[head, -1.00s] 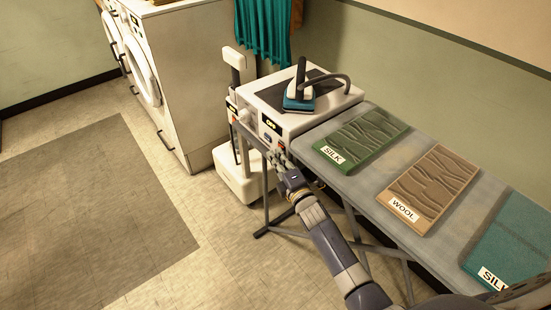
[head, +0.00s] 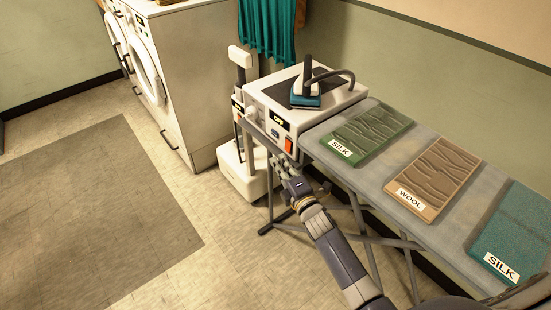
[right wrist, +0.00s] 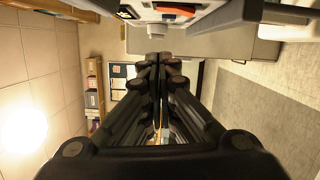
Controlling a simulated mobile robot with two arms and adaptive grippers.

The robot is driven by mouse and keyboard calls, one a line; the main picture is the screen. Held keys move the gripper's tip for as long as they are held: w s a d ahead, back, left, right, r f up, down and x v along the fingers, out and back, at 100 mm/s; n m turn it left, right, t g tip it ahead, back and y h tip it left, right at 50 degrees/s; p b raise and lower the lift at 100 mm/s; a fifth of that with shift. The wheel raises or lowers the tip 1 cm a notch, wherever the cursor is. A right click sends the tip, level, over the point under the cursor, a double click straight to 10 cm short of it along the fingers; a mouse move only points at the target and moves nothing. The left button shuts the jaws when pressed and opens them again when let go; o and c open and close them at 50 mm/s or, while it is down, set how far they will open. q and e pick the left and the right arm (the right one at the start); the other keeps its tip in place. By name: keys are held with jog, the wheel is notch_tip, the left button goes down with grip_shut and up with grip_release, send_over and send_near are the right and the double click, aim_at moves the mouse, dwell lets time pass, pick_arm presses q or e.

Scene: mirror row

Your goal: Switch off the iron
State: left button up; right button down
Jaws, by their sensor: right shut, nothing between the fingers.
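The iron (head: 307,92), teal at the bottom with a dark handle, stands on the dark pad of a white ironing station (head: 312,119). The station's front has a knob, a dark label reading OFF (head: 279,121) and a red-orange switch (head: 288,146). The switch also shows at the top of the right wrist view (right wrist: 176,11). My right gripper (head: 281,165) is shut and empty, just below the station's front and the switch. In the right wrist view its fingertips (right wrist: 158,58) are together, apart from the station. My left gripper is not in view.
The grey ironing board (head: 375,180) carries green SILK, brown WOOL and teal SILK cloths. A white floor unit with a post (head: 240,180) stands left of the board's legs. White washers (head: 180,80) stand behind. The floor at left is clear.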

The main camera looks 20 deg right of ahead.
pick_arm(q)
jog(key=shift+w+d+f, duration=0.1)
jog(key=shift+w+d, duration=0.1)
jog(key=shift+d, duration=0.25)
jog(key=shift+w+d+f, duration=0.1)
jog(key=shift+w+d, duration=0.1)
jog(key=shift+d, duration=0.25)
pick_arm(e)
jog(key=s, duration=0.6)
jog(key=shift+s+d+r, duration=0.2)
jog(key=shift+s, duration=0.15)
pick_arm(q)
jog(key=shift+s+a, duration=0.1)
